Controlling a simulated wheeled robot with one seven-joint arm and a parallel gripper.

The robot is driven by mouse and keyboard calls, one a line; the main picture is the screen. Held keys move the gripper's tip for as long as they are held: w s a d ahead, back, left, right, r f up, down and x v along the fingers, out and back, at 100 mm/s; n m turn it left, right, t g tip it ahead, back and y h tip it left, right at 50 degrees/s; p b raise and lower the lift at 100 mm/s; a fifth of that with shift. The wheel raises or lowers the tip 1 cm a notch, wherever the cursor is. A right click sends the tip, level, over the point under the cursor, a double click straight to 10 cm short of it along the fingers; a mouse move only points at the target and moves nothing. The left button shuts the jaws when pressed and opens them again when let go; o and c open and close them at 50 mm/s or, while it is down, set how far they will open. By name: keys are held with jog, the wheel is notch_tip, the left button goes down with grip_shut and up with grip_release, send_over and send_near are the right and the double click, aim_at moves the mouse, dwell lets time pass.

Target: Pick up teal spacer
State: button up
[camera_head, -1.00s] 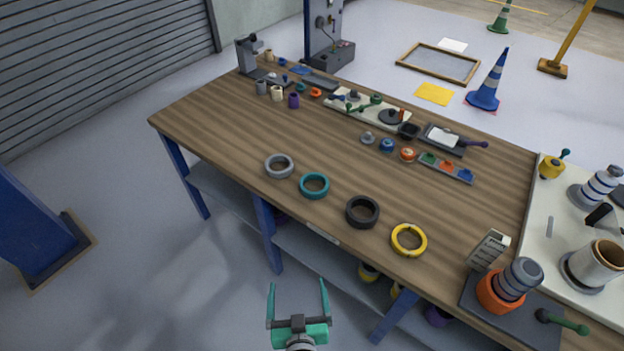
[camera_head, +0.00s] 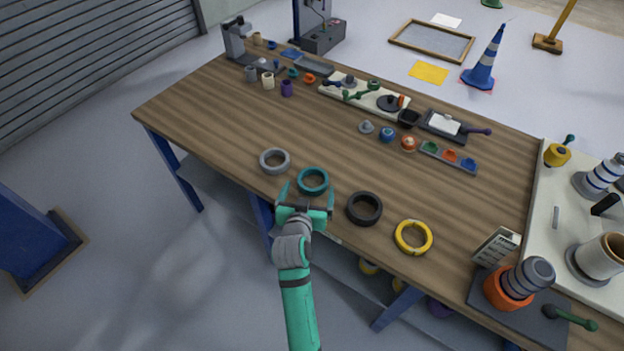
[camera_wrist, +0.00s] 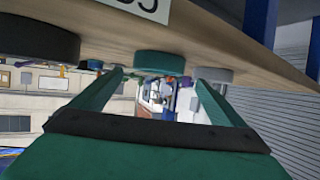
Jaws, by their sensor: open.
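The teal spacer (camera_head: 300,181) is a ring lying flat near the front edge of the wooden table, between a grey ring and a black ring. My gripper (camera_head: 308,190) is open at the table's front edge, with its fingers pointing toward the teal spacer. In the head view the fingertips appear on either side of the ring's near part; I cannot tell their height against it. In the wrist view the teal spacer (camera_wrist: 158,62) shows side-on beyond and between the two open fingers (camera_wrist: 160,82). Nothing is held.
A grey ring (camera_head: 263,161) lies close on the left. A black ring (camera_head: 352,215) and a yellow ring (camera_head: 400,240) lie on the right. Small parts and trays stand farther back on the table (camera_head: 210,120). The table middle behind the rings is clear.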

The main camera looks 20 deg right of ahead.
aim_at(314, 172)
jog(key=shift+x, duration=3.7)
jog(key=shift+d+r, duration=0.1)
jog(key=shift+d, duration=0.1)
jog(key=c, duration=1.2)
